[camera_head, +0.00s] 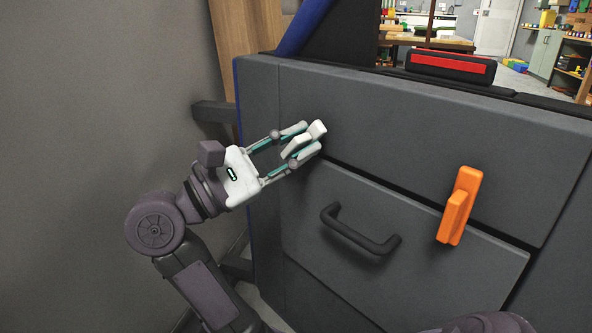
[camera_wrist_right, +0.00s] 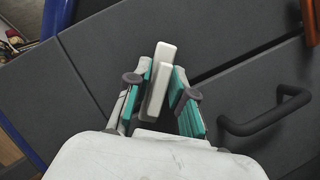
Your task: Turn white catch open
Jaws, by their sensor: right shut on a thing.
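My right gripper (camera_head: 304,141) is shut on the white catch, with one finger on each side. The fingers hide part of the catch in the head view. My left gripper is not in view.
A black and red box (camera_head: 452,66) sits on the door's top. A grey wall (camera_head: 110,90) stands at left.

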